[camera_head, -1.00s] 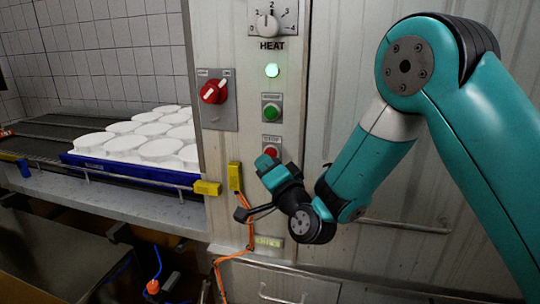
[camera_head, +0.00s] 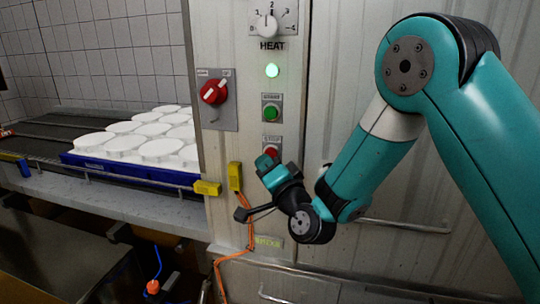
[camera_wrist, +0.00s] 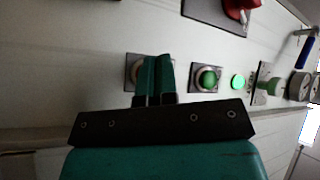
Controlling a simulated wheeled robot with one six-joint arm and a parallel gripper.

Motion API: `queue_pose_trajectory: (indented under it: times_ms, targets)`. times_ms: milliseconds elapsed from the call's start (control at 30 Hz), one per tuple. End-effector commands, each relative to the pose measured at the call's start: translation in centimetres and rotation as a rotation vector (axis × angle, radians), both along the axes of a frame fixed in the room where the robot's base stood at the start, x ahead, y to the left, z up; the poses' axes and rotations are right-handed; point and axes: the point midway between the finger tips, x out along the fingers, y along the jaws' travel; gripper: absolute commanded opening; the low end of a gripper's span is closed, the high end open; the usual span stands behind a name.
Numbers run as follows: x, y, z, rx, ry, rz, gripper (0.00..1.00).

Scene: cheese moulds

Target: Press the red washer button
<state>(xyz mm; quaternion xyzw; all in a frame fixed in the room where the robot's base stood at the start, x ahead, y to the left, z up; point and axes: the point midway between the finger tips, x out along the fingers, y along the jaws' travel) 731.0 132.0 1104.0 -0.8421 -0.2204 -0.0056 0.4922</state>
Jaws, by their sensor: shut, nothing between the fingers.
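The red washer button (camera_head: 271,151) is on a small labelled plate low on the washer's control panel, under the green button (camera_head: 271,112). My gripper (camera_head: 266,161) is shut and empty, with its fingertips right at the red button and covering much of it. In the wrist view my two fingers (camera_wrist: 155,75) lie together over the button plate (camera_wrist: 131,70), hiding the button's face. I cannot tell whether the fingertips touch it.
A lit green lamp (camera_head: 272,70), a heat dial (camera_head: 267,26) and a red rotary switch (camera_head: 214,92) are above. Yellow connectors (camera_head: 235,176) with orange cable sit below left. A blue tray (camera_head: 130,171) of white moulds stands on the conveyor at left.

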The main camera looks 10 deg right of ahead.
Motion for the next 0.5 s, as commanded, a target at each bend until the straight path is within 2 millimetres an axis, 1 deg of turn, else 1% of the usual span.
queue_pose_trajectory:
  times_ms: [267, 500]
  targets:
    - [0.74, -0.30, -0.01, 0.001, -0.001, 0.000, 0.00]
    - [0.77, -0.31, 0.02, 0.000, 0.000, 0.000, 0.00]
